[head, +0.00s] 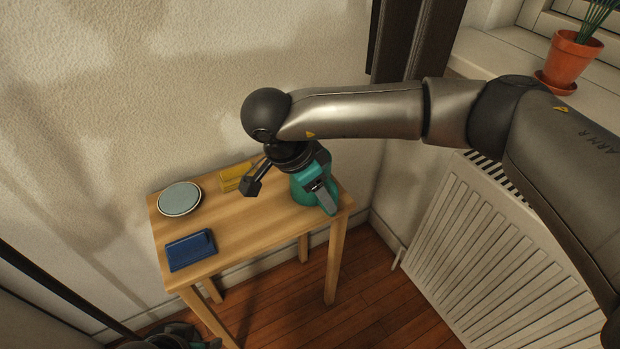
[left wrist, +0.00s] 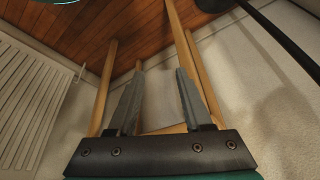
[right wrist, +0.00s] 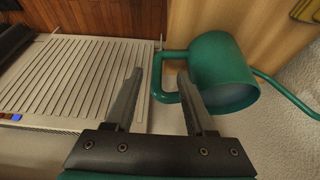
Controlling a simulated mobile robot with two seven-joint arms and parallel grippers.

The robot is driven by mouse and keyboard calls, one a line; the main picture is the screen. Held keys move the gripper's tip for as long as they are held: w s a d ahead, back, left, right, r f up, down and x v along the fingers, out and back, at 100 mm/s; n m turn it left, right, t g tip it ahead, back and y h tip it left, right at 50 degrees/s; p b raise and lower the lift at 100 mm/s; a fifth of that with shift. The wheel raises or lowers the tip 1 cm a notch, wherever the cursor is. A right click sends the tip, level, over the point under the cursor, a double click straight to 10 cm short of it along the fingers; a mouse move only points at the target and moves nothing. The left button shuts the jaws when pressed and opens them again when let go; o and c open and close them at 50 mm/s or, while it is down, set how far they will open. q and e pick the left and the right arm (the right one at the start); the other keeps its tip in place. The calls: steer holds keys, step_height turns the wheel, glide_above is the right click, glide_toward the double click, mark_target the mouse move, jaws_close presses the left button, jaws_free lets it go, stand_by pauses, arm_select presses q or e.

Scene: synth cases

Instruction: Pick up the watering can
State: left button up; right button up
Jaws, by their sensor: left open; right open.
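The teal watering can (head: 302,190) stands at the right end of the wooden table (head: 240,228), partly hidden by my right gripper in the head view. In the right wrist view, the can (right wrist: 222,68) has its looped handle (right wrist: 157,76) on the left and its thin spout (right wrist: 285,95) on the right. My right gripper (right wrist: 160,74) is open. The handle's outer bar shows between its fingers, and the right finger overlaps the handle's opening; I cannot tell whether they touch. My left gripper (left wrist: 155,88) is open and empty, low down by the table legs.
A grey-green round dish (head: 180,199), a blue object (head: 190,250) and a yellow object (head: 236,178) are on the table. A white radiator (head: 485,240) stands to the right. A potted plant (head: 572,58) sits on the sill. The table's front middle is clear.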

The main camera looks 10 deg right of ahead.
mark_target(330, 215)
arm_select(q)
steer(key=shift+w+d+r+t+h+b, duration=0.6)
steer(key=shift+w+d+r+t+b, duration=0.4)
steer(key=shift+w+d+t+b, duration=0.25)
arm_select(e)
steer(key=shift+d+x, duration=0.1)
steer(key=shift+x, duration=1.15)
steer(key=shift+d+x, duration=0.15)
steer(key=shift+x, duration=1.1)
steer(key=shift+s+r, duration=0.1)
steer(key=shift+s, duration=0.05)
steer(key=shift+a, duration=0.1)
jaws_close()
arm_select(q)
steer(key=shift+s, duration=0.1)
arm_select(e)
steer(key=shift+r, duration=0.1)
